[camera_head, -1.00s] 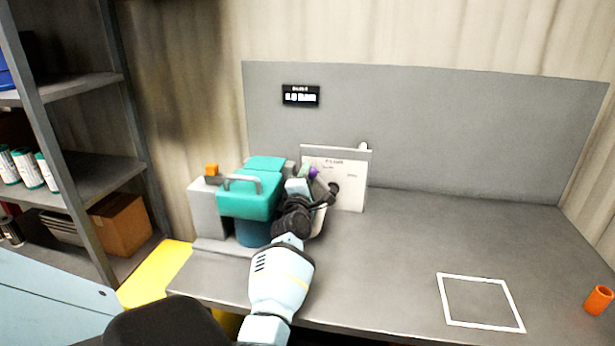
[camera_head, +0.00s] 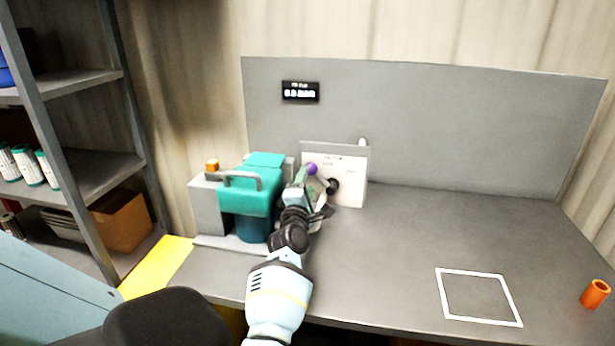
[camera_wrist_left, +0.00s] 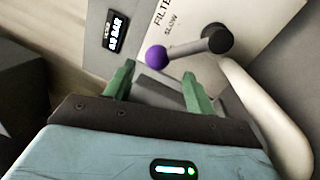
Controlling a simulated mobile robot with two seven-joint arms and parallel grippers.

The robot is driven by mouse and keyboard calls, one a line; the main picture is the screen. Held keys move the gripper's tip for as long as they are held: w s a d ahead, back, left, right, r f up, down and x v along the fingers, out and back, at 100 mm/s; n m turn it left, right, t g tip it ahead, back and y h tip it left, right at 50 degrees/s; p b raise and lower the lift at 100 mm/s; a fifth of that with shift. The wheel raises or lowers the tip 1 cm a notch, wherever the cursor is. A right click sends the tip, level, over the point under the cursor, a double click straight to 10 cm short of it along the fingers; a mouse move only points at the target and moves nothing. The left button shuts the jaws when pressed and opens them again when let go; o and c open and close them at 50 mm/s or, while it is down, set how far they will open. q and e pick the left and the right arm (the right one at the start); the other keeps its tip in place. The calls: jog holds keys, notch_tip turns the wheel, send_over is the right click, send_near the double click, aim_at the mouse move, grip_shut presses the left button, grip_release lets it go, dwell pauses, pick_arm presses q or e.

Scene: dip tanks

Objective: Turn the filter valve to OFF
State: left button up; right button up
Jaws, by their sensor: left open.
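In the left wrist view the lever runs left from the hub (camera_wrist_left: 217,38) to the purple knob (camera_wrist_left: 157,57). The panel there shows "FILT" and "SLOW"; I cannot see an OFF mark. My left gripper (camera_wrist_left: 159,78) is open, its green fingers on either side of the knob's line. The knob appears just beyond the fingertips; contact is not clear. In the head view this gripper (camera_head: 303,176) is beside the knob. My right gripper is out of view.
A teal-topped pump unit (camera_head: 250,196) stands close left of my left gripper. A small display (camera_head: 300,92) hangs on the grey back panel. A white square outline (camera_head: 478,297) and an orange cup (camera_head: 595,294) are at the right. The bench middle is clear.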

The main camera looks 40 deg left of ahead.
pick_arm(q)
jog(key=v, duration=0.3)
jog(key=shift+s+d+f, duration=0.1)
dwell(0.6)
